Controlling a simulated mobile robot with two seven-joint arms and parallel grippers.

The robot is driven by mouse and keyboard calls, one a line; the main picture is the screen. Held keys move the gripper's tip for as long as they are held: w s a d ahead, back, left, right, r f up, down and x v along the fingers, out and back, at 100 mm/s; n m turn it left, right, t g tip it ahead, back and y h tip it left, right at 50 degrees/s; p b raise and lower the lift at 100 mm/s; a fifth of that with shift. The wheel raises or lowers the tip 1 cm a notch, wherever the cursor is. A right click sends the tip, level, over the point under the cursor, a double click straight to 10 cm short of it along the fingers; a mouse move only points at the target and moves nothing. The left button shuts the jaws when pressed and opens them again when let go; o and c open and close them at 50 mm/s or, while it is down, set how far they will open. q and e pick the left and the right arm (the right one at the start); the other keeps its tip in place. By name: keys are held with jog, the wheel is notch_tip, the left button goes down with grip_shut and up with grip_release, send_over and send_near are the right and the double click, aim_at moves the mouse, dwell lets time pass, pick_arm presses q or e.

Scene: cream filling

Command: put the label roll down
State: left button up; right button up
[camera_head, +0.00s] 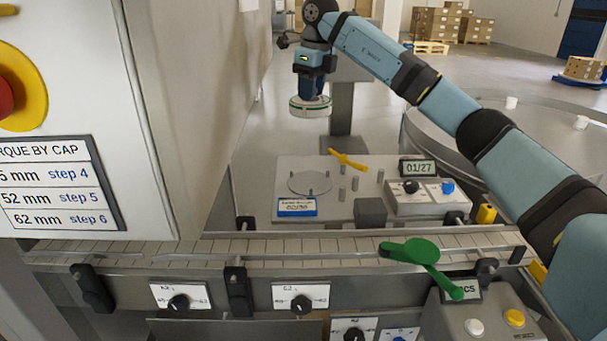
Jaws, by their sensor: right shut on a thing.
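The label roll (310,108) is a flat white disc with a green band. It hangs in the air above the far side of the grey labelling plate. My right gripper (313,95) points down and is shut on the label roll from above; its fingertips are mostly hidden. Below, the plate (262,171) carries a round grey disc (310,183) with small pins and a blue-edged label card (297,207) in front of it. The roll is clearly apart from the disc. My left gripper is not in view.
A yellow lever (347,160) and short grey posts stand on the plate. A control box (425,198) with a 01/27 display is at its right. A conveyor (330,247) crosses in front, with a green paddle-shaped piece (420,251) over it. A tall white cabinet (170,80) blocks the left.

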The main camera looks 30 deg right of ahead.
notch_tip(320, 180, down, 19)
jog(key=shift+s+b, duration=0.15)
jog(key=shift+b, duration=1.05)
jog(key=shift+f, duration=0.1)
jog(key=shift+f, duration=0.15)
jog(key=o, duration=1)
notch_tip(320, 180, up, 12)
jog(key=s+p, duration=0.1)
jog(key=shift+s+d+r, duration=0.15)
jog(key=shift+d+r, duration=0.05)
jog(key=shift+d, duration=0.1)
